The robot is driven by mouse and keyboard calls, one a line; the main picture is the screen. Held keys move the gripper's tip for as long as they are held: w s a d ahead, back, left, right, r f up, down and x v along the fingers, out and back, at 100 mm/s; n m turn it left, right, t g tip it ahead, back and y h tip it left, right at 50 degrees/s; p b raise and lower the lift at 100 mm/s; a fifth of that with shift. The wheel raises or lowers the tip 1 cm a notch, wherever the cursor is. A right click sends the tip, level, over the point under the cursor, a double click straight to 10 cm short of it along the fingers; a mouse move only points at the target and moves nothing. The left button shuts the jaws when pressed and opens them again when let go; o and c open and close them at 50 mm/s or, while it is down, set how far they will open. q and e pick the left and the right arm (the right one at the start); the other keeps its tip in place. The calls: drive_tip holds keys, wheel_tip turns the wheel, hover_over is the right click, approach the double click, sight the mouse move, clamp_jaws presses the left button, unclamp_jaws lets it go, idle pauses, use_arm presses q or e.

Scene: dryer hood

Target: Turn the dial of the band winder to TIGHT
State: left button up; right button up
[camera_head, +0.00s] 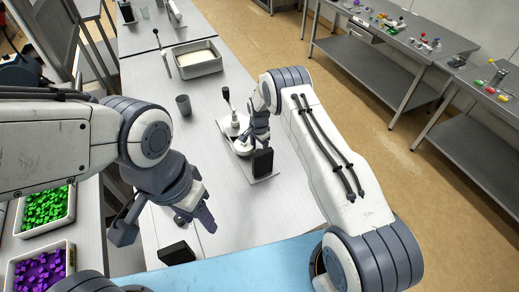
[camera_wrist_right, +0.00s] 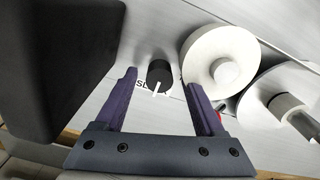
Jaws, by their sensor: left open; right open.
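The band winder (camera_head: 232,124) stands on the grey table in the head view, with white rollers and an upright lever. In the right wrist view its black dial (camera_wrist_right: 160,72) has a white pointer line aimed down at a partly covered label that starts with "SL". My right gripper (camera_wrist_right: 162,105) is open, with its two purple fingers on either side of the dial in the picture; I cannot tell whether they touch it. In the head view the right gripper (camera_head: 243,145) is over the winder and hides the dial. My left gripper (camera_head: 195,208) is open and empty, left of the winder.
A black block (camera_head: 262,162) stands close beside the right gripper. Two white rollers (camera_wrist_right: 222,60) lie right of the dial. A grey cup (camera_head: 183,105) and a tray (camera_head: 198,60) stand farther back. Bins of green (camera_head: 45,208) and purple pieces (camera_head: 40,270) are at left.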

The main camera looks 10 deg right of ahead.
clamp_jaws()
drive_tip(key=shift+f+n+b, duration=0.15)
drive_tip(key=shift+n+b, duration=0.35)
drive_tip(key=shift+b, duration=0.35)
drive_tip(key=n+b, duration=0.6)
drive_tip(key=b, duration=0.1)
drive_tip(key=shift+d+n+b, duration=0.1)
drive_tip(key=shift+n+b, duration=0.2)
drive_tip(key=shift+b, duration=0.05)
drive_tip(key=n+b, duration=0.2)
drive_tip(key=shift+n, duration=0.4)
drive_tip(key=n+b, duration=0.1)
drive_tip(key=n, duration=0.1)
drive_tip(key=shift+n+b, duration=0.3)
drive_tip(key=n+b, duration=0.1)
drive_tip(key=n, duration=0.1)
drive_tip(key=n+b, duration=0.1)
drive_tip(key=n, duration=0.1)
drive_tip(key=shift+d+r+n, duration=0.1)
drive_tip(key=shift+r+n, duration=0.1)
drive_tip(key=shift+n, duration=0.2)
unclamp_jaws()
